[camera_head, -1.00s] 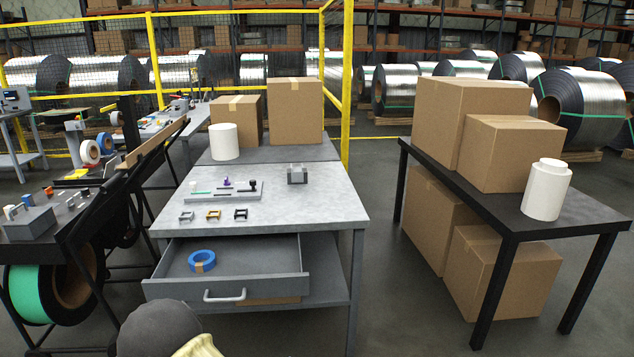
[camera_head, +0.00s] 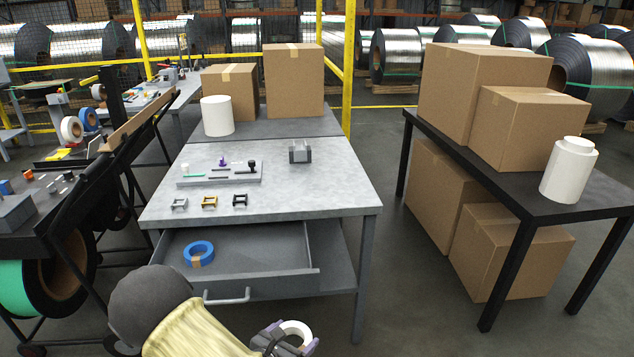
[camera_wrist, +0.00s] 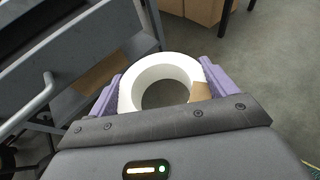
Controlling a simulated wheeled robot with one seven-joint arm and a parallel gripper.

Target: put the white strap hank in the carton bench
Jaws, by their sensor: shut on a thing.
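My gripper (camera_head: 290,340) is at the bottom of the head view, low in front of the grey bench. It is shut on the white strap hank (camera_head: 296,327), a white ring with a brown tape patch. In the wrist view the hank (camera_wrist: 150,66) sits between the purple fingers of my gripper (camera_wrist: 161,75). The black carton bench (camera_head: 508,200) stands at the right. Big brown cartons (camera_head: 485,90) and a white lidded jar (camera_head: 569,172) stand on it, with more cartons below.
The grey bench (camera_head: 330,185) has an open drawer (camera_head: 270,265) with a blue strap hank (camera_head: 199,250) inside. Small parts and a tray lie on its top. A black rack (camera_head: 90,190) stands at the left. Clear floor (camera_head: 415,300) lies between the two benches.

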